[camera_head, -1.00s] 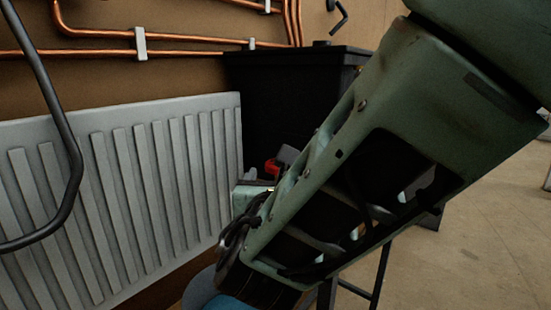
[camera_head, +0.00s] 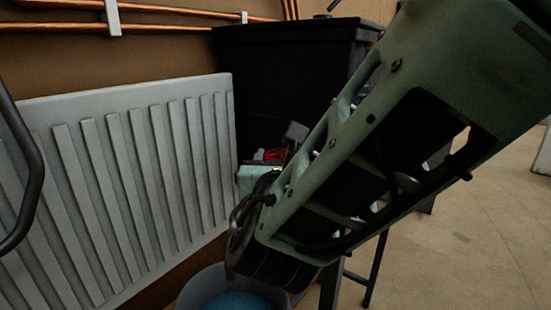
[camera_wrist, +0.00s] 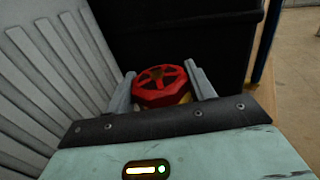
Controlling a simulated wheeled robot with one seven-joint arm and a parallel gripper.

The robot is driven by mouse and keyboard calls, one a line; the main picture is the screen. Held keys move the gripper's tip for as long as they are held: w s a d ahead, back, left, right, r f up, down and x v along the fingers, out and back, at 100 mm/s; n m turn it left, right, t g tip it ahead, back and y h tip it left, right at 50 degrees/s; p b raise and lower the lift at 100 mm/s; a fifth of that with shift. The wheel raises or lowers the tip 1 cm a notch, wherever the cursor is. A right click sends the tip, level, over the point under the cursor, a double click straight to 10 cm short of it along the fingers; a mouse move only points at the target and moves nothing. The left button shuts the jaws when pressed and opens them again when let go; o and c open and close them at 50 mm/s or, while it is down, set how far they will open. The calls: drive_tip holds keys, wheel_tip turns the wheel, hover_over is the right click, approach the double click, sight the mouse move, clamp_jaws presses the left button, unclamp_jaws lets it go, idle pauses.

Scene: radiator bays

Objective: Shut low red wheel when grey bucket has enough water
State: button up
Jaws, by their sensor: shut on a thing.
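The low red wheel (camera_wrist: 161,84) sits between the two grey fingers of my gripper (camera_wrist: 161,88) in the wrist view, with a bit of yellow brass under it. My gripper is shut on the wheel's rim. In the head view, part of the red wheel (camera_head: 274,155) shows beside one finger, and my arm hides most of the gripper. The grey bucket (camera_head: 193,289) stands low at the bottom of the head view, with blue water (camera_head: 238,301) in it. My arm and the frame edge cut off the bucket, so its full water level is hard to judge.
A white radiator (camera_head: 130,180) stands on the left, close to the gripper. A black tank (camera_head: 285,75) stands behind the wheel. Copper pipes (camera_head: 160,10) run along the brown wall above. Open floor (camera_head: 470,240) lies to the right.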

drive_tip(key=shift+m+h+p, duration=0.4)
drive_tip(key=shift+m+h, duration=0.3)
drive_tip(key=shift+h, duration=0.6)
drive_tip(key=o, duration=1)
drive_tip(key=shift+c, duration=0.2)
drive_tip(key=shift+a, duration=0.1)
